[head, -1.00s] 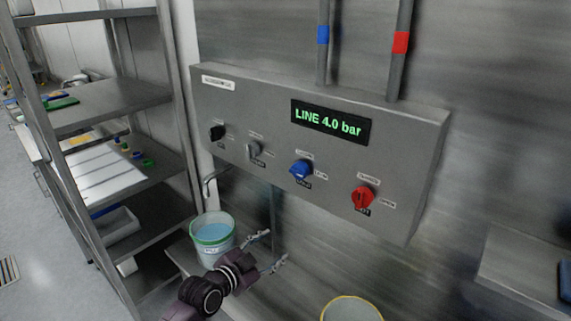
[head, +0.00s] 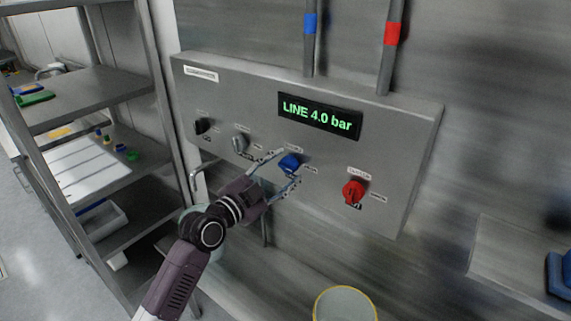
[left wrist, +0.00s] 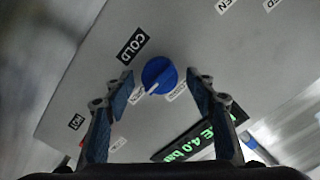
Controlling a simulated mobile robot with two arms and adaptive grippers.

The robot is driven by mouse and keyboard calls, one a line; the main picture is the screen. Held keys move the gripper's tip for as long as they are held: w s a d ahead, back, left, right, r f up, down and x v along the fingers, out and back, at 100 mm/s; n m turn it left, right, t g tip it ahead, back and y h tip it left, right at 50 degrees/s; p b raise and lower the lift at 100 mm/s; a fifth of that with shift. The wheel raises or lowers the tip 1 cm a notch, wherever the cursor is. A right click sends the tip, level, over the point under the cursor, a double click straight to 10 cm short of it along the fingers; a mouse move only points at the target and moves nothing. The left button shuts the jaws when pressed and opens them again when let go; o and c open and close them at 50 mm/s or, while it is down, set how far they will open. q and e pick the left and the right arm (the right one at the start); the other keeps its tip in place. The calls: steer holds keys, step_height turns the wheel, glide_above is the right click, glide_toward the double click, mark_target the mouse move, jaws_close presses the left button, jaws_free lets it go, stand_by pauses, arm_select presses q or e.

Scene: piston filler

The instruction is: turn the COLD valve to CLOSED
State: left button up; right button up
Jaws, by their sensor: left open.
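The blue COLD valve knob (head: 290,164) sits on the front of the grey panel box (head: 222,88). In the left wrist view the knob (left wrist: 157,72) has a white pointer line aimed down-left, toward a small label partly hidden by a finger. A black COLD plate (left wrist: 133,45) is up-left of it. My left gripper (head: 285,169) is open, its fingers reaching to either side of the knob. In the left wrist view the fingertips show a gap on both sides of the knob; contact is not visible. My right gripper is out of view.
A red knob (head: 354,192) is right of the blue one; a grey knob (head: 240,143) and a black knob (head: 203,126) are left. The display (head: 319,115) reads LINE 4.0 bar. A yellow-rimmed bucket (head: 345,306) stands below. Metal shelves (head: 92,94) stand at left.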

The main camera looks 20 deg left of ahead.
arm_select(q)
steer(key=shift+w+d, duration=0.15)
steer(key=shift+w, duration=0.2)
steer(key=c, duration=1.2)
